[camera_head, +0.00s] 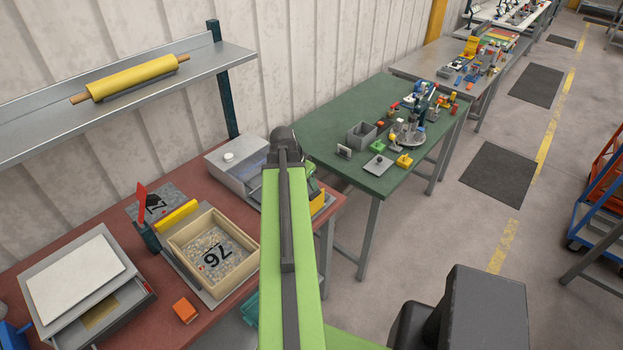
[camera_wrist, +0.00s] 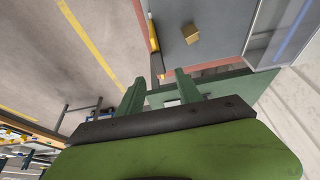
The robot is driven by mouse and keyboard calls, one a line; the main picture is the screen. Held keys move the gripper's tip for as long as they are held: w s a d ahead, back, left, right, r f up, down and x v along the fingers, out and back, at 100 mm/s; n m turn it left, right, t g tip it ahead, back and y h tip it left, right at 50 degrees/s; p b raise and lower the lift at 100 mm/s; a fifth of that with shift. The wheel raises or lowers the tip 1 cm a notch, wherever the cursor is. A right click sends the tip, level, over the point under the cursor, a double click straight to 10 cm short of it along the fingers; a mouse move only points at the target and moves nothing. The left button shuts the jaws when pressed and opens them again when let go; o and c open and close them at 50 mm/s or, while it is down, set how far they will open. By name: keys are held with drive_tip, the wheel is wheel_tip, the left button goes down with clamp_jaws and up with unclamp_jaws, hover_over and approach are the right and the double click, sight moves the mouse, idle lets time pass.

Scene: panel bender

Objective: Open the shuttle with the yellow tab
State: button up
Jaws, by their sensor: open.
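In the wrist view a grey flat tray (camera_wrist: 207,22), which looks like the shuttle, lies on the red bench with a tan block (camera_wrist: 191,34) on it. A yellow tab (camera_wrist: 154,38) runs along its left edge, with a dark piece at its lower end. In the head view the yellow tab (camera_head: 317,203) shows just right of my arm, which hides most of the tray. My gripper (camera_wrist: 157,88) is open and empty, its two green fingers pointing toward the tab end. The gap between fingers and tab cannot be judged exactly.
A silver housing (camera_head: 232,170) stands left of my arm on the red bench (camera_head: 172,296). A tan box marked 76 (camera_head: 178,244), an orange cube (camera_head: 184,310) and a white-topped drawer unit (camera_head: 75,275) lie farther left. A green table (camera_head: 340,115) stands beyond; open floor lies right.

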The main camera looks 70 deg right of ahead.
drive_tip(key=p+v, duration=0.6)
drive_tip(key=v, duration=0.3)
drive_tip(key=shift+r+p, duration=0.15)
drive_tip(key=shift+p, duration=0.25)
